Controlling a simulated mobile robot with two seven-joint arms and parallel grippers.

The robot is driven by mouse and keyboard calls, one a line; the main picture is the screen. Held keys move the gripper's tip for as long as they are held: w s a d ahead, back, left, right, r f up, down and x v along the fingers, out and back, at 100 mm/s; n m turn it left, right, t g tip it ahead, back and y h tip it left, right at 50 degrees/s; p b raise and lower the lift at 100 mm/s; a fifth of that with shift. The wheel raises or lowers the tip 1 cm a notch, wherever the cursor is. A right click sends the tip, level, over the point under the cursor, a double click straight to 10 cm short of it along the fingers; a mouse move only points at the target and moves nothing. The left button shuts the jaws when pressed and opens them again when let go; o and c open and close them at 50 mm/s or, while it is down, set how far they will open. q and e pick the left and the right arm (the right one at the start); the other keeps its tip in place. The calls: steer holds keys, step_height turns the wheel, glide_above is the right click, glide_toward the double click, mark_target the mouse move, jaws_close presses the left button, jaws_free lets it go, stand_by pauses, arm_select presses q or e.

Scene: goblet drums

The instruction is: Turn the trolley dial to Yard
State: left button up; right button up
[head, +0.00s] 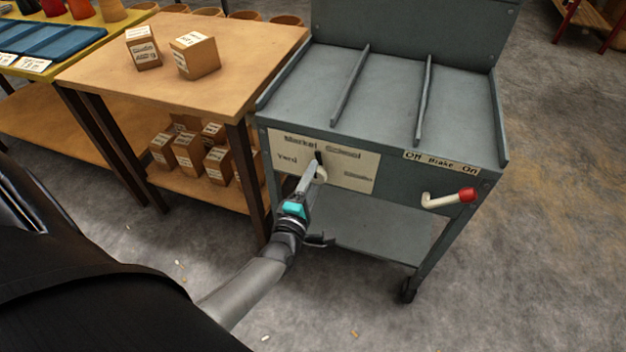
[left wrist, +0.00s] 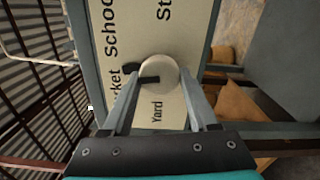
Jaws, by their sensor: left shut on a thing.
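The trolley (head: 400,95) is grey metal, with a pale dial plate on its front (head: 352,180). The plate reads Yard at left, Market and School along the top, and a blurred word at right. The dial is a cream round knob (head: 321,175) with a black pointer, and it also shows in the left wrist view (left wrist: 162,73). The pointer stands roughly upward, between Market and School. My left gripper (head: 313,174) is shut on the knob, with one finger on each side in the left wrist view (left wrist: 158,88). My right gripper is not in view.
A red-tipped brake lever (head: 466,195) sticks out at the trolley's right front, under an Off Brake On label (head: 440,162). A wooden table (head: 235,60) with small boxes stands close at left.

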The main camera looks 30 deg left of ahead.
arm_select(q)
steer(key=n+b, duration=0.1)
steer(key=n, duration=0.2)
steer(key=shift+n, duration=0.4)
steer(key=n+b, duration=0.2)
steer(key=n, duration=0.3)
steer(key=shift+f+n+b, duration=0.15)
steer(key=shift+n+b, duration=0.15)
steer(key=shift+b, duration=0.1)
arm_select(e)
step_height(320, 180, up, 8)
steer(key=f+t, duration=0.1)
arm_select(q)
steer(key=n+b, duration=0.2)
steer(key=n, duration=0.2)
steer(key=shift+w+d+n+b, duration=0.1)
steer(key=shift+d+n+b, duration=0.05)
steer(key=shift+n+b, duration=0.55)
steer(key=shift+n, duration=0.8)
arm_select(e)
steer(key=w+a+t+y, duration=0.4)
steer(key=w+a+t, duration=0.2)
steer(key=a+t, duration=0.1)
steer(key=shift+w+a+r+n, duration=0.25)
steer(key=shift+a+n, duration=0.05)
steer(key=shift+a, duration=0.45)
arm_select(q)
steer(key=o, duration=1.4)
steer(key=shift+c, duration=0.2)
